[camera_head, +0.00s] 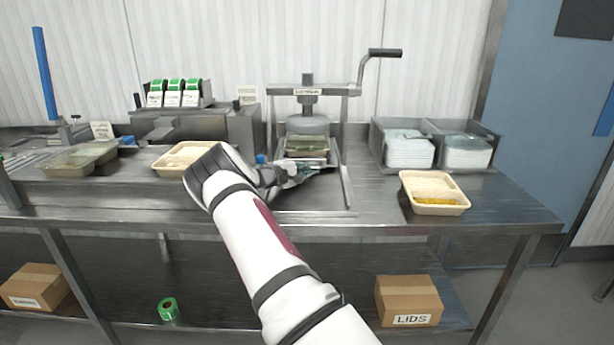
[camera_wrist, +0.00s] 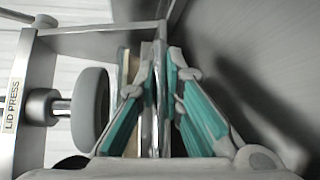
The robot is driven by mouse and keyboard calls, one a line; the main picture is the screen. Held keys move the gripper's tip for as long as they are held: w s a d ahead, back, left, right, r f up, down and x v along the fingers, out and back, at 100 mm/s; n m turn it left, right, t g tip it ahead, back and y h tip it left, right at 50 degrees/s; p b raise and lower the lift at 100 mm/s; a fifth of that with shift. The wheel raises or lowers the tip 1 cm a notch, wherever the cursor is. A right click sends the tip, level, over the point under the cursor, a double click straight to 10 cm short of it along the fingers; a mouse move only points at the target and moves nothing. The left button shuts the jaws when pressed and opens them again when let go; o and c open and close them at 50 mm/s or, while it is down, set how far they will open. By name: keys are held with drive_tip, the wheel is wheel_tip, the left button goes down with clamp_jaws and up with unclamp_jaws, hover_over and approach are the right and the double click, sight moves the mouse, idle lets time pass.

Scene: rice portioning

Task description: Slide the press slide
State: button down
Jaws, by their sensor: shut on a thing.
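The lid press (camera_head: 308,91) stands on the steel bench, with its round grey press pad (camera_head: 307,124) above a tray holding a greenish container (camera_head: 306,144). The press, labelled LID PRESS, is on the left in the wrist view (camera_wrist: 14,98), its pad (camera_wrist: 90,108) sideways. The press slide (camera_head: 328,160) is the metal piece under the container. My gripper (camera_head: 316,170) is at its front, shut on its thin metal edge (camera_wrist: 160,100), which runs between the teal-padded fingers (camera_wrist: 163,85). My wrist hides part of the slide's front left in the head view.
A rice tray (camera_head: 181,158) sits left of my arm. Another tray with yellow food (camera_head: 434,193) is near the right front edge. Bins of lids (camera_head: 408,148) stand right of the press. The crank handle (camera_head: 384,53) sticks out upper right. Bare bench lies between press and right tray.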

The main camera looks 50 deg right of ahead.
drive_tip(key=shift+w+d+f+b, duration=0.15)
drive_tip(key=shift+w+d+b, duration=0.55)
drive_tip(key=shift+b, duration=0.25)
drive_tip(key=shift+r, duration=0.25)
drive_tip(key=c, duration=2)
unclamp_jaws()
drive_tip(key=shift+w+d+f, duration=0.1)
drive_tip(key=shift+o, duration=0.2)
drive_tip(key=shift+w+a+r, duration=0.1)
drive_tip(key=shift+a+r, duration=0.05)
drive_tip(key=shift+a, duration=1.1)
drive_tip(key=shift+w+a+r, duration=0.1)
drive_tip(key=shift+a+r, duration=0.1)
drive_tip(key=shift+a, duration=1)
drive_tip(key=shift+w+a+r, duration=0.1)
drive_tip(key=shift+a+r, duration=0.05)
drive_tip(key=shift+a, duration=1.1)
